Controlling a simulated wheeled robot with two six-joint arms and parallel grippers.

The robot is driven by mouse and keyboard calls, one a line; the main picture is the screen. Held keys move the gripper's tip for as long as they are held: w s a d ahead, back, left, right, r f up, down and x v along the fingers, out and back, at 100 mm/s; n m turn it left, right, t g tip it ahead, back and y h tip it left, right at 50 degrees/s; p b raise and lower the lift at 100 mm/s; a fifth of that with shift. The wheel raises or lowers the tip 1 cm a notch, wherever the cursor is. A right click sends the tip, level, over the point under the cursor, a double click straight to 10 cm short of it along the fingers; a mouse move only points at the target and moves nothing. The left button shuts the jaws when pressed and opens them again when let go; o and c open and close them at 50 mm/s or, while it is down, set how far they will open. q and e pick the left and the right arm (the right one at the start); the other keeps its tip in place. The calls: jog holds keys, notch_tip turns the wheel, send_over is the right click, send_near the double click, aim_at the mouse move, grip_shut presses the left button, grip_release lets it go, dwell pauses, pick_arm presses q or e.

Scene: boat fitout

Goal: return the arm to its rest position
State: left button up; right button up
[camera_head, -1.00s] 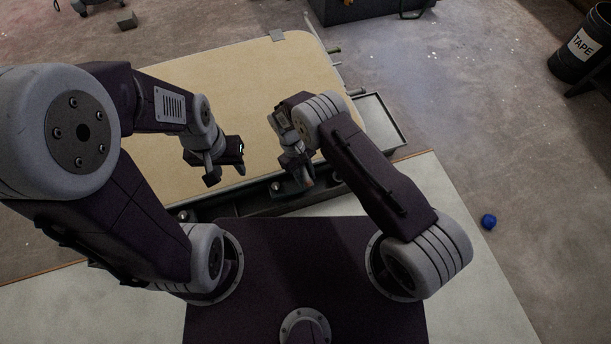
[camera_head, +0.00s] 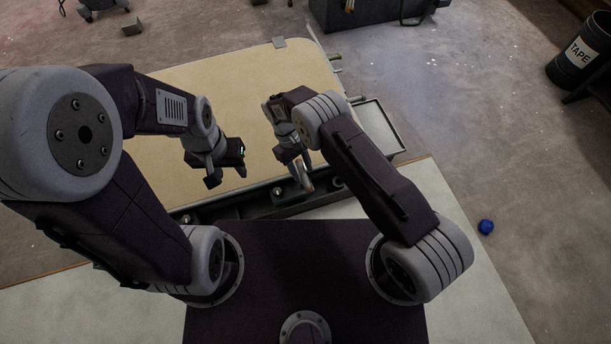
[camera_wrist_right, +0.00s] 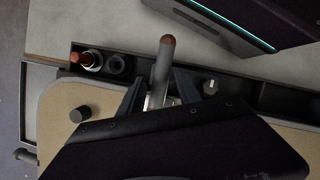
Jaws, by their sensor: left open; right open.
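My right gripper (camera_head: 298,172) is over the near edge of the tan-topped table, its jaws open. In the right wrist view its two dark fingers (camera_wrist_right: 160,92) spread either side of a grey rod with a reddish-brown end (camera_wrist_right: 166,62). I cannot tell whether the rod touches them. My right arm (camera_head: 375,175) is bent, reaching from its shoulder towards the table. My left gripper (camera_head: 228,168) is open and seems empty, above the tabletop at the left.
The tan table (camera_head: 215,88) lies ahead, with a dark trough (camera_head: 250,207) along its near edge. In the right wrist view the trough holds a red-and-white item (camera_wrist_right: 88,60). A grey side tray (camera_head: 385,128) is at the table's right. A blue ball (camera_head: 486,227) and black TAPE bin (camera_head: 580,52) are further right.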

jog(key=v, duration=0.2)
jog(key=shift+a+r, duration=0.1)
jog(key=shift+r, duration=0.15)
jog(key=shift+w, duration=0.1)
